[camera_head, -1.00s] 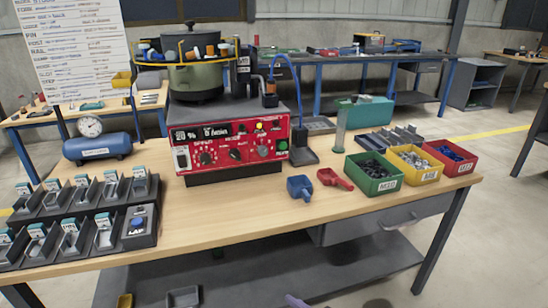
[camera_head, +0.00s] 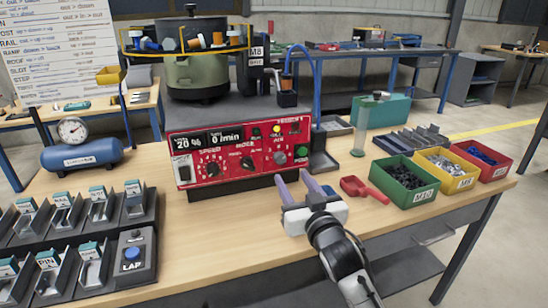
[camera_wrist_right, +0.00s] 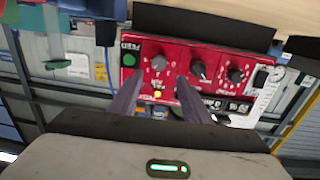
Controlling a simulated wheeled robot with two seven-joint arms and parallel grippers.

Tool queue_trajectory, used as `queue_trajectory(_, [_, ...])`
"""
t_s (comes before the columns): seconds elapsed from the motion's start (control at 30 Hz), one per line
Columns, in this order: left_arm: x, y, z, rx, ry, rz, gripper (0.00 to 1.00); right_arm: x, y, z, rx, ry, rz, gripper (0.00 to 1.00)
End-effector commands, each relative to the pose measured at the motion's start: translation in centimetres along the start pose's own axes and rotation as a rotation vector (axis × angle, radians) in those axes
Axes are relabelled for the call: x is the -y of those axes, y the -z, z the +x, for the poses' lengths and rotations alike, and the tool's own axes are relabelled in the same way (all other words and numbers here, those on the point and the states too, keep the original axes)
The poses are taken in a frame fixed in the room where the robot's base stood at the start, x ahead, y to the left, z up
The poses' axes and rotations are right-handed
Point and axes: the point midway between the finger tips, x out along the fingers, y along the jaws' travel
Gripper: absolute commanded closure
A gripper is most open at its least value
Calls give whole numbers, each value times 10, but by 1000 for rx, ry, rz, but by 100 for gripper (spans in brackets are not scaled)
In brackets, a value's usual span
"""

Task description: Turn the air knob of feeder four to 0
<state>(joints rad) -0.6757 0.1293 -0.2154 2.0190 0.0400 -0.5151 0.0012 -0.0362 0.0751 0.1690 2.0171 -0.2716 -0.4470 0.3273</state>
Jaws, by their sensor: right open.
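The bowl feeder (camera_head: 197,75) stands at the back of the bench, above a red control panel (camera_head: 225,165). The panel has a speed knob (camera_head: 212,169), a mode knob (camera_head: 247,163) and the air knob (camera_head: 280,158), left of a green button (camera_head: 301,151). In the upside-down right wrist view the air knob (camera_wrist_right: 159,63) is grey, beside the green button (camera_wrist_right: 128,60). I cannot read its setting. My right gripper (camera_head: 292,178) is open and empty, in front of the panel's right end; its fingers (camera_wrist_right: 157,88) point toward the air knob, apparently apart from it. My left gripper is out of view.
A red scoop (camera_head: 364,189) and green (camera_head: 405,180), yellow (camera_head: 447,170) and red (camera_head: 491,162) bins lie to the right. A clear cylinder (camera_head: 361,130) stands behind. Racks (camera_head: 75,235) fill the left front. The bench before the panel is bare.

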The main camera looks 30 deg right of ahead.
Motion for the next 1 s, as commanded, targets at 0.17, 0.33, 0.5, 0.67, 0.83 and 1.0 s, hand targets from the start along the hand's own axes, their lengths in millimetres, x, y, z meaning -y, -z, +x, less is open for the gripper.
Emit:
queue_trajectory(0.17, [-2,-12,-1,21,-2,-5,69,0,1,28,-3,0,-2,56])
queue_trajectory(0.33, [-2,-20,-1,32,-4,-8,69,0,1,61,-2,1,-1,56])
queue_trajectory(0.5, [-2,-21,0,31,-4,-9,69,0,0,85,0,1,-2,56])
queue_trajectory(0.67, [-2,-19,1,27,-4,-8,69,0,0,96,0,1,-1,56])
queue_trajectory(0.83, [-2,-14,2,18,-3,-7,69,0,0,97,0,1,-1,56])
queue_trajectory(1.0, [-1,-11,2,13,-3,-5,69,0,0,97,0,1,-1,65])
